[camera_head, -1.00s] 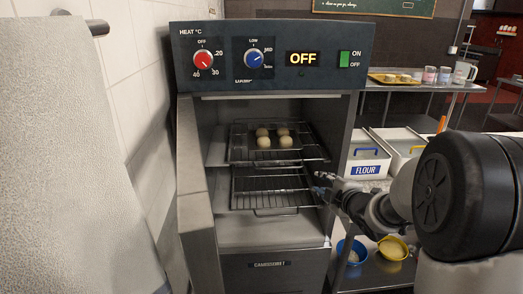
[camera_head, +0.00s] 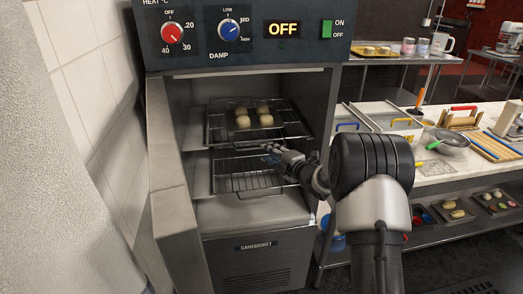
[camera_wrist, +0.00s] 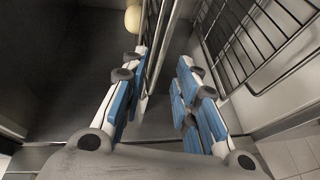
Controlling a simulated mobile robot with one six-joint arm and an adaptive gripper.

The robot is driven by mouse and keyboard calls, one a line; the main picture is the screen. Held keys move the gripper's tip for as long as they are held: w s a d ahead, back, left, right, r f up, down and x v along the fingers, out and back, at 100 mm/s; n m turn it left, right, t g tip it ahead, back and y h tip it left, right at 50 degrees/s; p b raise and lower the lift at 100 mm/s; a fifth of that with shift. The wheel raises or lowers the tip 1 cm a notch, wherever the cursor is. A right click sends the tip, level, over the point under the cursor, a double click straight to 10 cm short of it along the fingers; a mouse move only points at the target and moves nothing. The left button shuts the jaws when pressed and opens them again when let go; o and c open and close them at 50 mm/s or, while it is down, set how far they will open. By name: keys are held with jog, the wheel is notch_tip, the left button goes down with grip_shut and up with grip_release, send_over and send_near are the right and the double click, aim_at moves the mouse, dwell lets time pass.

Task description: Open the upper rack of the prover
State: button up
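The prover (camera_head: 170,200) is a grey cabinet with its front open. Its upper rack (camera_head: 288,129) is a wire shelf carrying several pale dough balls (camera_head: 243,122). A second, empty wire rack (camera_head: 236,182) sits below it. My gripper (camera_head: 271,154) is at the front right of the racks, close under the upper rack's front edge. In the wrist view my gripper (camera_wrist: 163,75) has its blue-padded fingers apart. Rack bars (camera_wrist: 158,45) pass between them, nearer the left finger; contact is unclear. A dough ball (camera_wrist: 132,18) shows at the top, and the lower rack (camera_wrist: 262,45) at the right.
The control panel (camera_head: 250,33) above the opening reads OFF. A white wall (camera_head: 85,75) is close on the left. On the right, a worktable (camera_head: 440,170) holds bins, a pan and boards, with trays on its lower shelf.

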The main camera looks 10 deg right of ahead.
jog(key=x, duration=0.6)
jog(key=shift+w, duration=0.1)
jog(key=shift+c, duration=0.2)
grip_shut()
dwell(0.5)
